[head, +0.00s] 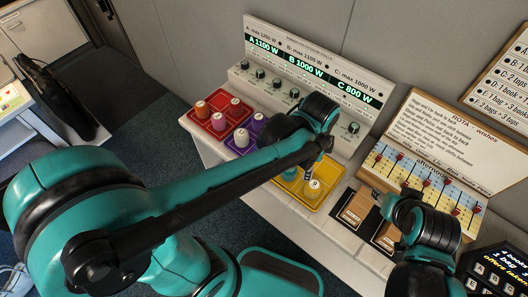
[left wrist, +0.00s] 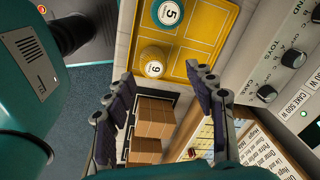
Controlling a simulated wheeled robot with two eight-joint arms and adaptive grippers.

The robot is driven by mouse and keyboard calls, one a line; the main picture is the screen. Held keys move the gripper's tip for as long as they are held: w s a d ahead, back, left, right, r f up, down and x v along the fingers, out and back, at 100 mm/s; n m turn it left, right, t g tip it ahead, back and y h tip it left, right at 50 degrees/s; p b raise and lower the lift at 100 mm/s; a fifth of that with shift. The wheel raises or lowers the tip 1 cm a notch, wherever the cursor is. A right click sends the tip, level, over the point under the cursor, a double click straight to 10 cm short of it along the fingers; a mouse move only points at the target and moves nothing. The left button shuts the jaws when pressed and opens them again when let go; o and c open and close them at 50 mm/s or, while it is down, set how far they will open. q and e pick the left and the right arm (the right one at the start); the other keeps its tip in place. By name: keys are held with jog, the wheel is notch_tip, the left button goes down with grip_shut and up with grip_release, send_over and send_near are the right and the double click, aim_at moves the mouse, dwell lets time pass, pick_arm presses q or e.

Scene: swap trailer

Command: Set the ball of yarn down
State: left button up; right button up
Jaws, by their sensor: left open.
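A yellow ball with a white disc marked 9 (head: 312,187), seemingly the ball of yarn, rests in the yellow compartment tray (head: 331,202). It also shows in the left wrist view (left wrist: 152,64), in the tray corner near my fingertips. My left gripper (left wrist: 160,72) is open, its two fingers spread wide with nothing held between them. In the head view my left gripper (head: 312,163) hangs above the tray, partly hidden by its own wrist. My right gripper (head: 376,196) is over the wooden blocks; its jaws are too small to read.
A piece marked 5 (left wrist: 168,12) sits in the same tray. Red (head: 190,116) and purple (head: 228,143) trays with pieces stand to the left. A panel with knobs and power displays (head: 310,65) rises behind.

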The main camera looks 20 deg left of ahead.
pick_arm(q)
jog(key=s+a+r+n+t, duration=0.2)
jog(key=a+n+t, duration=0.1)
jog(key=a+n, duration=0.4)
jog(key=s+a+r+n+t, duration=0.3)
jog(key=a+n, duration=0.4)
jog(key=n, duration=0.2)
jog(key=shift+s+a, duration=0.15)
